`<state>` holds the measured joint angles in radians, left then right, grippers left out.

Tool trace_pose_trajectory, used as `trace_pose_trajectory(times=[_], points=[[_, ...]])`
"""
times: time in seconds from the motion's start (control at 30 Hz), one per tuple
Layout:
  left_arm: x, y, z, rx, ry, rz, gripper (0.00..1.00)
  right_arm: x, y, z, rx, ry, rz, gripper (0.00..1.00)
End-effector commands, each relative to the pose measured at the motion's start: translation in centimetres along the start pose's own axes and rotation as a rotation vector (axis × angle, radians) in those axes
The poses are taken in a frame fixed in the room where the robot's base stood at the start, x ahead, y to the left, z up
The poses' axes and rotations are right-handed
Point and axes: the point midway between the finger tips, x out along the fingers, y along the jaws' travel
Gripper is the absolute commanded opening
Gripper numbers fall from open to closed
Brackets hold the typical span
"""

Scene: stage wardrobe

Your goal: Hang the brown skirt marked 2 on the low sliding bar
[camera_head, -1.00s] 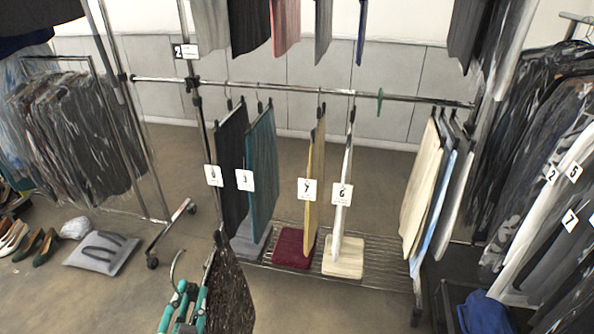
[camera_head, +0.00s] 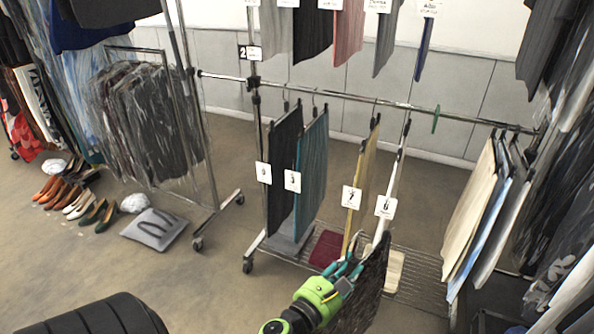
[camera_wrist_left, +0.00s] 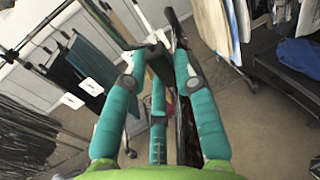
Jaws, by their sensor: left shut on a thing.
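My left gripper (camera_head: 347,271) is shut on the dark brown skirt (camera_head: 372,283) by its top, and the skirt hangs down beside the fingers. In the left wrist view the teal fingers (camera_wrist_left: 158,75) close around the hanger part, and the dark skirt (camera_wrist_left: 186,115) shows edge-on. No number on it can be read. The low sliding bar (camera_head: 350,96) runs across behind, with several garments hanging from it. The gripper and skirt are below the bar and in front of the garments marked 7 and 6. My right gripper is not in view.
On the bar hang a black garment (camera_head: 284,170), a teal one (camera_head: 311,170), a yellow one (camera_head: 362,185) and a white one (camera_head: 397,180). A green divider (camera_head: 436,119) sits right of them, with bare bar around it. Pale garments (camera_head: 470,205) hang farther right.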

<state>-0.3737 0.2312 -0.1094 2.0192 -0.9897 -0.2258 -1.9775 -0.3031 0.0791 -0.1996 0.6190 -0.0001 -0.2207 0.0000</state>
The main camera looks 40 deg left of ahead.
Motion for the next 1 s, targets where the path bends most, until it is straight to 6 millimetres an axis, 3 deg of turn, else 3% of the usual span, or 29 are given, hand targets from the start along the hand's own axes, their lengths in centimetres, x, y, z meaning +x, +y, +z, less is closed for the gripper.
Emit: trace_pose_trajectory(times=[0.03,0.3,0.6,0.8,1.0], points=[[1.2,1.3,0.5,0.006,0.001,0.014,0.0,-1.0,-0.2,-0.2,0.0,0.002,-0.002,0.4],[7.1,9.8,0.8,0.0,0.031,0.112,0.0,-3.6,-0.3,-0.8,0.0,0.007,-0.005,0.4],[11.0,19.7,3.4,-0.016,0.061,0.253,0.0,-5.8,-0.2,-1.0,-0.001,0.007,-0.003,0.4],[12.1,24.1,4.9,-0.026,0.074,0.321,0.0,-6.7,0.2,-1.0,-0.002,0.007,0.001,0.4],[12.5,26.3,5.7,-0.032,0.08,0.357,0.0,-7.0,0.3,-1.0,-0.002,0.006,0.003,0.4]])
